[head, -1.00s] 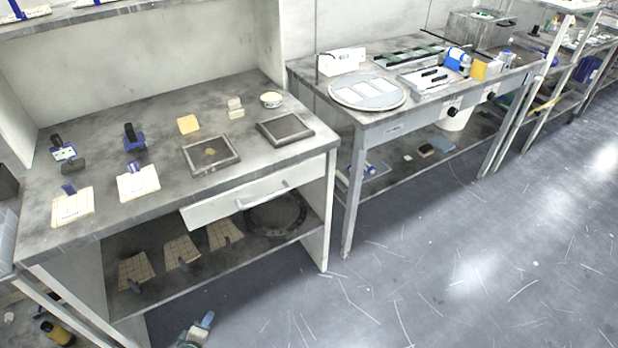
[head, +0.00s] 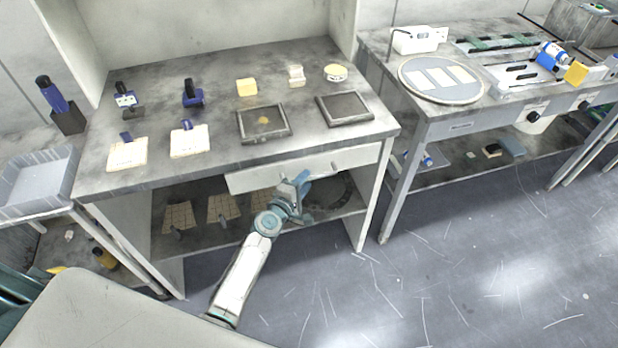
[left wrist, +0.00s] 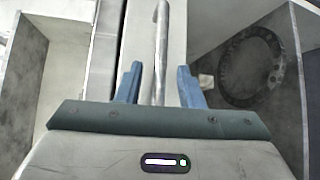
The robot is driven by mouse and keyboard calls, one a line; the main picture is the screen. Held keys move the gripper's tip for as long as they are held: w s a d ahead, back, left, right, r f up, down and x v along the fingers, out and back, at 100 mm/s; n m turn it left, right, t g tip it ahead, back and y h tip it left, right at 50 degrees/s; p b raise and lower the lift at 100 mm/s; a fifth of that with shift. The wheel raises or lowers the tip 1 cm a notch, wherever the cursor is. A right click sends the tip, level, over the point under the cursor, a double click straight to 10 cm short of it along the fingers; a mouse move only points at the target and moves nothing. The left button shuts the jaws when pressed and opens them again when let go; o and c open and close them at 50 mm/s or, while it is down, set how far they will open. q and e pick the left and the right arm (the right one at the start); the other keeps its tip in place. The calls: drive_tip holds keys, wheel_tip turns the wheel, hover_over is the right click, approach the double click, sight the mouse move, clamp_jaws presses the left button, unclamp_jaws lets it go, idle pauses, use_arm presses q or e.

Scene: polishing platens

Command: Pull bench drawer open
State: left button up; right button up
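The bench drawer (head: 354,157) has a pale front below the bench top, and its front looks close to the bench edge. I cannot tell whether it stands slightly out. Its metal bar handle shows in the left wrist view (left wrist: 161,40), running between my fingers. My left gripper (head: 300,184) is at the drawer front, covering part of the handle. In the left wrist view the two blue fingers (left wrist: 160,85) are apart, one on each side of the handle, with gaps visible. My right gripper is not in view.
The bench top (head: 215,160) holds square trays, pale pads and blue-handled tools. A lower shelf under the drawer holds tiles and a dark ring (left wrist: 252,66). A second table (head: 445,122) stands to the right. The floor in front is clear.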

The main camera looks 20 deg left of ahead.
use_arm(q)
drive_tip(key=shift+x, duration=1.2)
drive_tip(key=c, duration=0.5)
clamp_jaws()
